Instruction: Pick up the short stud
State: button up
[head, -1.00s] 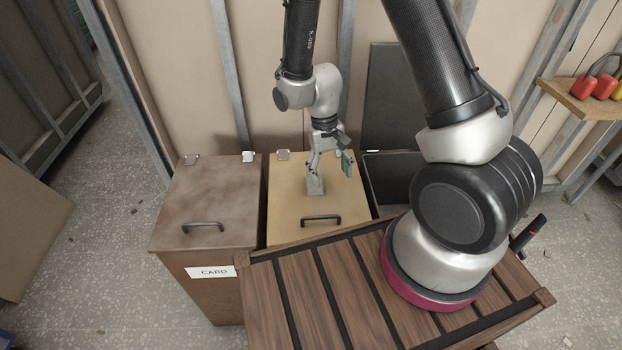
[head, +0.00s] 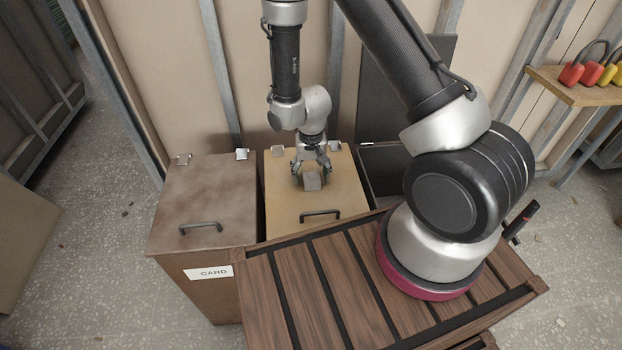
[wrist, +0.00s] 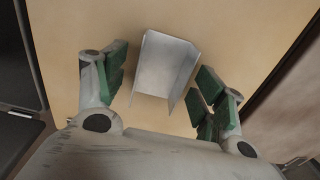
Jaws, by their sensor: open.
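In the wrist view my gripper (wrist: 160,90) is open, with one finger on each side of the stud and a visible gap on both sides.
A brown bin (head: 205,205) labelled CARD stands to the left, its lid shut. To the right a bin has its dark lid (head: 383,105) raised against the wall. A slatted wooden surface (head: 330,285) is in front. Padlocks (head: 592,70) sit on a shelf at right.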

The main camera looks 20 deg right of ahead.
jog(key=shift+f, duration=0.25)
jog(key=c, duration=1.1)
jog(key=shift+c, duration=0.2)
